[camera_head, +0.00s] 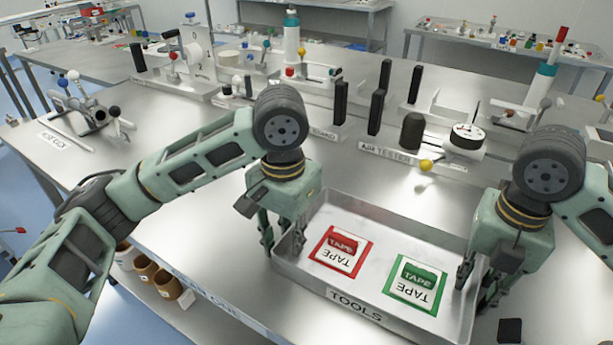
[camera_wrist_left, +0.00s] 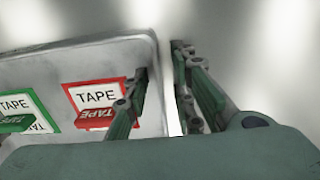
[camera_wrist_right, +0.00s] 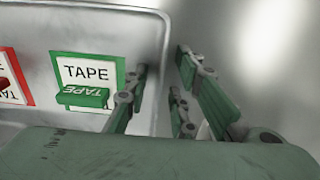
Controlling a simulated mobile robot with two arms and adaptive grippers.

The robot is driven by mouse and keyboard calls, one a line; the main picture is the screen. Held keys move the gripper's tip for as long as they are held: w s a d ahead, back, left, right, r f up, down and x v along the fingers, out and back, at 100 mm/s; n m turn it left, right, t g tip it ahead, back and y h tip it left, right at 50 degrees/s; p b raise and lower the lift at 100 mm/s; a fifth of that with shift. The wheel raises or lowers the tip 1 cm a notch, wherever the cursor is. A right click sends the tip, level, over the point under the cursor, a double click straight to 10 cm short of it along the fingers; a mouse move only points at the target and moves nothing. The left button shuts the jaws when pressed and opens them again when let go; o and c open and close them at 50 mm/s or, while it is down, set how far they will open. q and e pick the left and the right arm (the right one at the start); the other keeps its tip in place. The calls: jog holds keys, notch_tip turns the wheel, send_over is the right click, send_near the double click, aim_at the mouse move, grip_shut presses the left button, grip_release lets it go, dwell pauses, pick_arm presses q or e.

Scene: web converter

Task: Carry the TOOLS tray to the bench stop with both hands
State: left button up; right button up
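The TOOLS tray (camera_head: 352,305) is a grey metal tray on the bench at the front edge, its TOOLS label facing front. A red TAPE piece (camera_head: 341,245) and a green TAPE piece (camera_head: 417,280) sit on their matching framed cards inside it. My left gripper (camera_head: 283,243) straddles the tray's left wall, one finger inside and one outside. My right gripper (camera_head: 474,287) straddles the right wall likewise. In the left wrist view (camera_wrist_left: 160,72) and right wrist view (camera_wrist_right: 162,72) the fingers stand apart with gaps beside the wall; both look open.
Behind the tray stand an air tester (camera_head: 465,137) with a gauge, black upright posts (camera_head: 377,111) and a yellow knob (camera_head: 426,165). A small black block (camera_head: 510,329) lies right of the tray. Brown cups (camera_head: 167,284) hang below the front edge. Bare bench lies left of the tray.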

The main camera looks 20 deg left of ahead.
jog(key=shift+r, duration=0.1)
pick_arm(q)
notch_tip(320, 180, up, 12)
pick_arm(e)
notch_tip(320, 180, up, 12)
dwell(0.8)
